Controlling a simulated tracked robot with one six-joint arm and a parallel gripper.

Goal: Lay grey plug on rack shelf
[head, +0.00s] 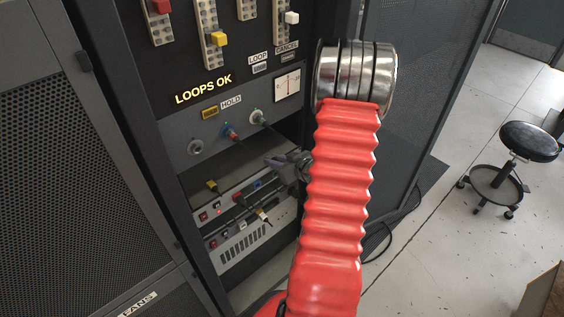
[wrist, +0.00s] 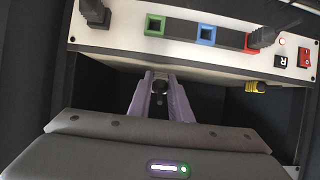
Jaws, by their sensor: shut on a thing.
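My gripper (head: 272,161) has purple fingers and reaches into the open bay of the rack, below the panel with the dials. In the wrist view my gripper (wrist: 160,86) is shut on a small dark piece, the grey plug (wrist: 160,87), mostly hidden between the fingertips. The rack shelf surface cannot be clearly told apart; the dark bay (wrist: 210,105) lies around the fingers. A pale socket unit (wrist: 180,37) borders the bay, with green, blue and red sockets. A dark plug (wrist: 263,38) is at the red socket.
A yellow plug (head: 212,186) lies by the unit's top edge at left. An open rack door (head: 410,100) stands at right. A stool (head: 528,142) is farther off.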

